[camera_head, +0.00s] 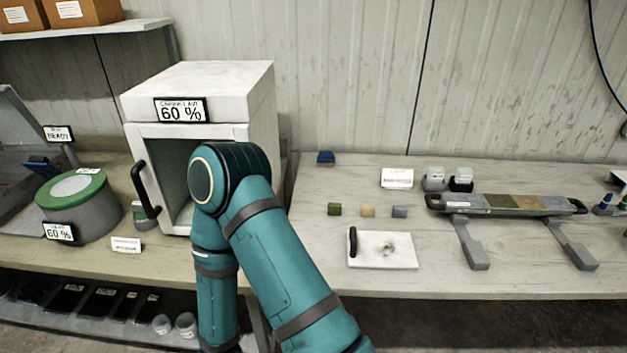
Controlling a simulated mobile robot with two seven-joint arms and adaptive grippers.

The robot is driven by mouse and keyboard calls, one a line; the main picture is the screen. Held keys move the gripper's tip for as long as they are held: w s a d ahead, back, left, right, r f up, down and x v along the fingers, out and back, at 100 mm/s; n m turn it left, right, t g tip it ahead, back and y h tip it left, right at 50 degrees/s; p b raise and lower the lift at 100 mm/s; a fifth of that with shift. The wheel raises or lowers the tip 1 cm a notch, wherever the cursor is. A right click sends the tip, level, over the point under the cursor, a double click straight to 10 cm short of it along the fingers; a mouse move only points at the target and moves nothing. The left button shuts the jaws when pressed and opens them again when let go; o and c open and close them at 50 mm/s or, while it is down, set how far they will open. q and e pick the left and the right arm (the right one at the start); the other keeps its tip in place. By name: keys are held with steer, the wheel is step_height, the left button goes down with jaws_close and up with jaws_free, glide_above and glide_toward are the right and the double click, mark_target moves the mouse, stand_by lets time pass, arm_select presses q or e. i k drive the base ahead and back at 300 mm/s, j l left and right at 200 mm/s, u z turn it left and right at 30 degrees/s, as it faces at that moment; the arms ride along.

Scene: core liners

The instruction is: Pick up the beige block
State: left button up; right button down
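The beige block (367,211) is a small cube on the light bench top, right of centre in the head view. It stands in a row between a green block (334,209) and a grey block (400,212), with small gaps on both sides. Nothing covers it. One of my teal arms shows at the lower left of the block, bent in front of the white cabinet. No gripper shows in this view, so neither gripper's place nor its hold can be seen.
A white board with a black handle (401,250) lies just in front of the blocks. A blue block (326,157) sits behind them. A long tray on legs (475,235) stands to the right. The open white cabinet (259,88) is on the left.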

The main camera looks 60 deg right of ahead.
mark_target(366, 210)
steer(key=z, duration=0.45)
steer(key=j+z, duration=0.15)
steer(key=z, duration=0.25)
steer(key=i+j+z, duration=0.1)
steer(key=z, duration=0.35)
